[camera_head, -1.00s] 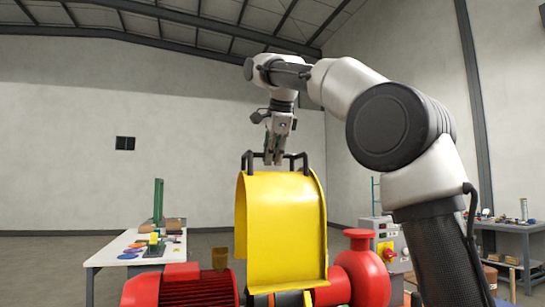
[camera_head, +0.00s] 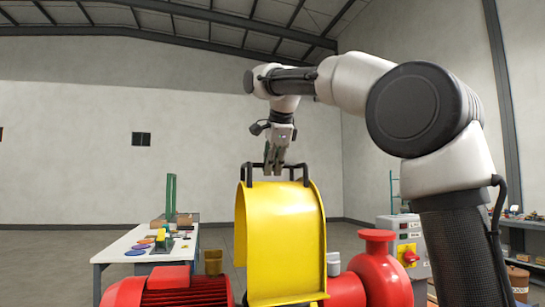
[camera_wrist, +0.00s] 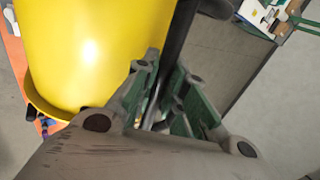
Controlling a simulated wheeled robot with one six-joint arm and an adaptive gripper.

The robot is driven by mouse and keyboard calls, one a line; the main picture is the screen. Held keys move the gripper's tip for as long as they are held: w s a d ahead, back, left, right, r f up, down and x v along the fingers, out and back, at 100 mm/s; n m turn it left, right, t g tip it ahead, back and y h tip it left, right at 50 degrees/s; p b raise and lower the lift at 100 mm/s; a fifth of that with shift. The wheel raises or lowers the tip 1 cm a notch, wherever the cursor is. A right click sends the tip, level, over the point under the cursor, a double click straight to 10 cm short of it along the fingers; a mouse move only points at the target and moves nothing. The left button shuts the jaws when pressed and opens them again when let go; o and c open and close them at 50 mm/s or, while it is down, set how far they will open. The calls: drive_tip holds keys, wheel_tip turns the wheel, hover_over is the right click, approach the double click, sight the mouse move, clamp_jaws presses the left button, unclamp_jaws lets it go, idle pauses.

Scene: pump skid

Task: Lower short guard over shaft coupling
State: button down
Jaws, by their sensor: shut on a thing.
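The yellow guard (camera_head: 280,240) is a curved, arched cover with black handles (camera_head: 305,174) on top. It hangs upright between the red motor and the red pump. My gripper (camera_head: 274,170) is above it, shut on a black handle. In the wrist view my gripper (camera_wrist: 160,105) closes around a dark bar, with the yellow guard (camera_wrist: 90,50) to its left. The shaft coupling is hidden behind the guard, so I cannot tell the gap between them.
The red motor (camera_head: 170,290) is at lower left and the red pump (camera_head: 380,275) at right. A control box (camera_head: 405,240) with a red knob stands behind the pump. A white table (camera_head: 130,245) with small parts is at left, a bench (camera_head: 525,238) at far right.

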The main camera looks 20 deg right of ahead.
wheel_tip(320, 180, down, 22)
drive_tip(key=shift+r, duration=0.25)
idle(1.1)
drive_tip(key=shift+f, duration=0.45)
idle(0.5)
drive_tip(key=c, duration=1.5)
unclamp_jaws()
drive_tip(key=shift+o, duration=0.6)
drive_tip(key=shift+f, duration=0.1)
